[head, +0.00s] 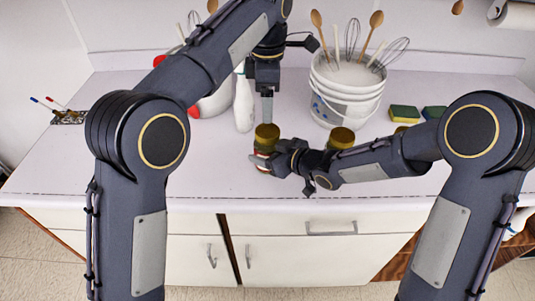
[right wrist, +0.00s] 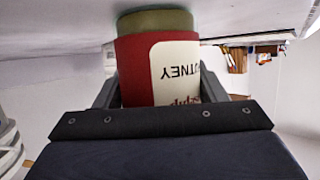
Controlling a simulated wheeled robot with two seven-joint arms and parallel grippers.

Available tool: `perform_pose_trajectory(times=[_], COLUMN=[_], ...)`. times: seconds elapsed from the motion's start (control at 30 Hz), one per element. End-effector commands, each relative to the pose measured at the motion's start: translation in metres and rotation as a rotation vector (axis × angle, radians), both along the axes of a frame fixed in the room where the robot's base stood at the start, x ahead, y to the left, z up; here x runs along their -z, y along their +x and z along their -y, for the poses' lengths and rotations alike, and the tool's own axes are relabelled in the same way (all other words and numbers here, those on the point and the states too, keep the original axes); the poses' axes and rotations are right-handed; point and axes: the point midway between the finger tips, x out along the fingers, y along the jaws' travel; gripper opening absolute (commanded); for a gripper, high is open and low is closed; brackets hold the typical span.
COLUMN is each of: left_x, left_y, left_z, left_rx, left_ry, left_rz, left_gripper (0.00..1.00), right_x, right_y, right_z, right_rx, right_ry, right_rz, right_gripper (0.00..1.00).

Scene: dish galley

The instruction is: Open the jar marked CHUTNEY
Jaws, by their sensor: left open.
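The CHUTNEY jar has a gold lid (head: 267,131) and stands upright at the middle of the counter. In the right wrist view its red body (right wrist: 135,72) fills the space between the fingers, with a pale label (right wrist: 176,74) reading "UTNEY" upside down. My right gripper (head: 262,160) is shut around the jar body from the right, below the lid. My left gripper (head: 267,112) points straight down just above the lid, open and empty. Whether its fingertips touch the lid is hard to tell.
Another gold-lidded jar (head: 342,137) stands behind my right forearm. A white bucket (head: 345,98) with whisks and spoons is behind it. A white bottle (head: 243,103) stands close left of my left gripper. Sponges (head: 405,113) lie at right. The front counter is clear.

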Motion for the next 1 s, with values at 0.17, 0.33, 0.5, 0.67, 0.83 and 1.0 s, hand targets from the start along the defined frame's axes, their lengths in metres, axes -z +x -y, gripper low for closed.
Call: perform_pose_trajectory(times=[0.17, 0.33, 0.5, 0.67, 0.83, 1.0], left_x=[0.0000, 0.0000, 0.0000, 0.0000, 0.0000, 0.0000], left_y=[0.0000, 0.0000, 0.0000, 0.0000, 0.0000, 0.0000], left_z=[0.0000, 0.0000, 0.0000, 0.0000, 0.0000, 0.0001], left_rx=[0.000, 0.004, 0.127, 0.448, 0.882, 1.318], left_ry=[0.000, 0.000, 0.000, 0.000, -0.001, -0.001], left_rz=[0.000, 0.000, 0.000, 0.000, 0.000, 0.000], left_gripper=[0.74, 0.74, 0.74, 0.74, 0.74, 0.74], right_x=[-0.0001, -0.0001, -0.0001, -0.0001, -0.0002, -0.0002], right_y=[0.0000, 0.0000, 0.0000, 0.0000, 0.0001, 0.0001], right_z=[0.0003, 0.0003, 0.0003, 0.0004, 0.0004, 0.0004], right_rx=[0.000, 0.001, 0.001, 0.001, 0.001, 0.001], right_ry=[0.001, 0.000, 0.000, 0.000, 0.000, 0.000], right_rz=[-0.001, 0.000, 0.000, 0.000, 0.000, 0.000], right_gripper=[0.36, 0.14, 0.01, 0.01, 0.01, 0.01])
